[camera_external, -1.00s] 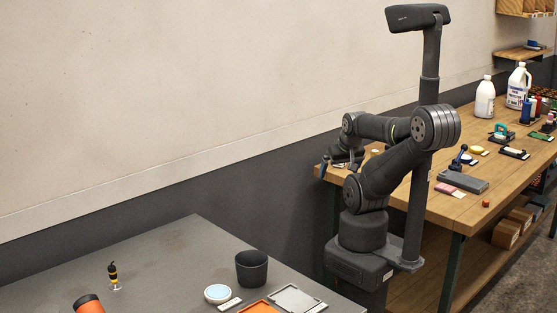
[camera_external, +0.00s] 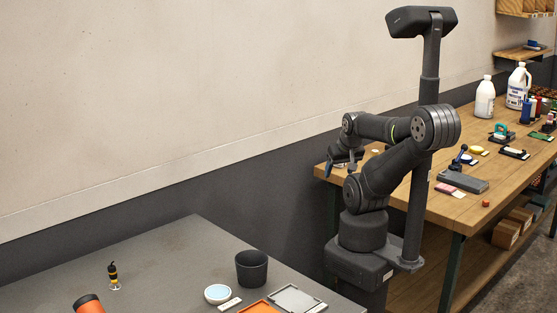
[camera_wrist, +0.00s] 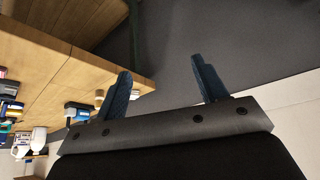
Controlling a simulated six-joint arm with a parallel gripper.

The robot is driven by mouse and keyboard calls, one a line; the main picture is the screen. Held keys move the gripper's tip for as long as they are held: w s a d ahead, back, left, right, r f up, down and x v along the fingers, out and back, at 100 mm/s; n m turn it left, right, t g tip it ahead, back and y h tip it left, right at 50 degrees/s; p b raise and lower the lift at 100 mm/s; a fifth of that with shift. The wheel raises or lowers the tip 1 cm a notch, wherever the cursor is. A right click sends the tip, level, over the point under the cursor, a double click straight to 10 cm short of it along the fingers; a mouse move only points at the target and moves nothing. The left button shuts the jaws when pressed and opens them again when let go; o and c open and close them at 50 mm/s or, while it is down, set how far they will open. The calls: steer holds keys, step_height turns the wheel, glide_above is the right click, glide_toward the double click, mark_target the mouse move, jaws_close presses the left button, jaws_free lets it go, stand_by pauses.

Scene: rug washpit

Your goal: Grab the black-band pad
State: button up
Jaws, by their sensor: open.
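I cannot make out for certain which item is the black-band pad. Small pads lie on the wooden bench, among them a pink one (camera_external: 447,188) at the near side and a yellow one (camera_external: 477,150) farther back. My gripper (camera_external: 340,167) hangs near the bench's left end, partly hidden by my own arm. In the wrist view my gripper (camera_wrist: 163,84) has two blue fingers spread wide apart with nothing between them. Behind them are the bench edge and dark floor or wall.
The wooden bench (camera_external: 420,205) holds a grey block (camera_external: 463,181), a red cube (camera_external: 486,203), white bottles (camera_external: 485,98) and several small items. A grey table (camera_external: 170,260) at the front left carries a dark cup (camera_external: 251,268), a white-blue round dish (camera_external: 217,293) and an orange cylinder (camera_external: 88,305).

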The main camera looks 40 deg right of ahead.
steer(key=w+d+r+m+g, duration=0.1)
steer(key=w+d+r+m, duration=0.1)
steer(key=w+d+r, duration=0.4)
steer(key=w+d+r+m+g+y, duration=0.1)
steer(key=w+d+m+g, duration=0.15)
steer(key=w+d, duration=0.6)
steer(key=w+d+r+m+g, duration=0.1)
steer(key=w+d+r+m, duration=0.15)
steer(key=w+d, duration=0.6)
steer(key=w+d+f+m+y, duration=0.1)
steer(key=w+d+f+m, duration=0.1)
steer(key=w+d+f, duration=0.3)
steer(key=d+f+m, duration=0.2)
steer(key=d, duration=0.4)
steer(key=shift+g, duration=0.25)
steer(key=f, duration=1.2)
steer(key=shift+w+d, duration=0.1)
steer(key=shift+d, duration=0.15)
steer(key=f, duration=0.3)
steer(key=d+f, duration=0.1)
steer(key=shift+w+f, duration=0.15)
steer(key=shift+w, duration=0.2)
steer(key=shift+f, duration=0.55)
steer(key=c, duration=1)
